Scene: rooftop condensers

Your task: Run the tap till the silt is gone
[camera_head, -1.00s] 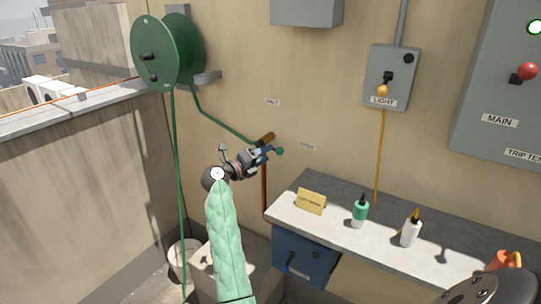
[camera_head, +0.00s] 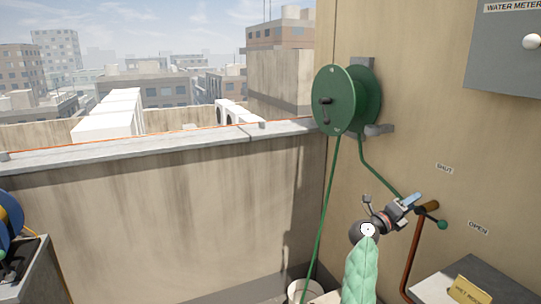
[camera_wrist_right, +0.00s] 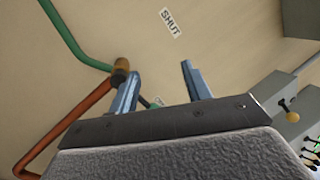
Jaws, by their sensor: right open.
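The tap is a brass fitting (camera_head: 428,207) on a copper pipe (camera_head: 411,255) on the wall, with a green-knobbed lever (camera_head: 443,224). The lever lies on the side of the OPEN label (camera_head: 478,228), below the SHUT label (camera_head: 444,169). My right gripper (camera_head: 412,199) is open and empty, just left of the fitting. In the right wrist view, its fingers (camera_wrist_right: 161,88) are spread, and the left one partly covers the fitting (camera_wrist_right: 121,68). The green hose (camera_head: 319,220) hangs towards a pale bucket (camera_head: 301,291), cut off at the bottom. Water and silt cannot be seen. My left gripper is not in view.
A green hose reel (camera_head: 336,99) hangs on the wall above my right arm. A bench with a yellow card (camera_head: 468,291) stands at the lower right. A concrete parapet (camera_head: 190,200) runs across the left. A blue reel (camera_head: 10,218) stands at the left edge.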

